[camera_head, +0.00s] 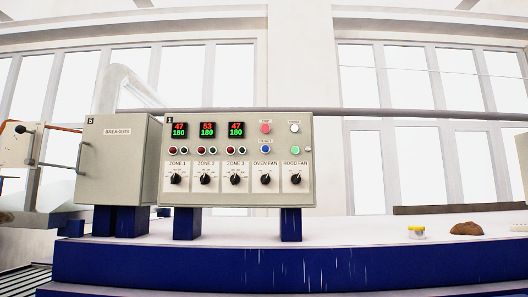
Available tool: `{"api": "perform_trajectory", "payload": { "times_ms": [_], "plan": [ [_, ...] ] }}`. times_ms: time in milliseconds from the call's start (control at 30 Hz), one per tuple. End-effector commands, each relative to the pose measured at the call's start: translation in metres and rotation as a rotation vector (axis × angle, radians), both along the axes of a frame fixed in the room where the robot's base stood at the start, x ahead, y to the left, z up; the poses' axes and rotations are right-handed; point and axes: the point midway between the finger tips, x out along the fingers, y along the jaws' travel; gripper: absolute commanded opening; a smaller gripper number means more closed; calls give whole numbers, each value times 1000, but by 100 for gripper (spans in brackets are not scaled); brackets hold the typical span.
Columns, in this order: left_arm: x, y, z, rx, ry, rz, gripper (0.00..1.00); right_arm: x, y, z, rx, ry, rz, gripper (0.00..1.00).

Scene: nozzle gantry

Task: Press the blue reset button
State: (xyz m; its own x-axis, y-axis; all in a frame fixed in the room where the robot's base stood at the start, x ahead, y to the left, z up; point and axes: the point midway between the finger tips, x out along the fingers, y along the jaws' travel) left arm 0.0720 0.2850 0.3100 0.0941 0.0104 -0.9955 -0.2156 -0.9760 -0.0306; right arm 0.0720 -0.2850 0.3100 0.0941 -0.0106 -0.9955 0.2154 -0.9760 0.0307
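The blue reset button (265,149) is a small round button on the front of the grey control panel (237,195). It sits below a red button (266,128) and above the oven fan knob (266,180). Nothing covers it. Neither of my grippers shows in the head view.
The panel stands on blue legs (291,224) on a white-topped blue bench (350,267). A closed grey breakers cabinet (118,165) is at its left. A yellow-and-white cup (416,232) and a brown lump (466,229) lie at the right. The space before the panel looks clear.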

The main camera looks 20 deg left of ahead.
Motion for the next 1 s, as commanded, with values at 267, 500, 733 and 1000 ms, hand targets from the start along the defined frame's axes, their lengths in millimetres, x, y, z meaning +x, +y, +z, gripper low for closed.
{"api": "perform_trajectory", "payload": {
  "times_ms": [267, 500, 733, 1000],
  "plan": [
    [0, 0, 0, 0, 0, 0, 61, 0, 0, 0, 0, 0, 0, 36],
    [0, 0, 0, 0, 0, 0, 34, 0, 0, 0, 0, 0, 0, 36],
    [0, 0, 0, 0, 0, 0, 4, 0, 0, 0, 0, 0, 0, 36],
    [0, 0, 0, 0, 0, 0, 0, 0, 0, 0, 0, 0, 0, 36]
  ]
}}
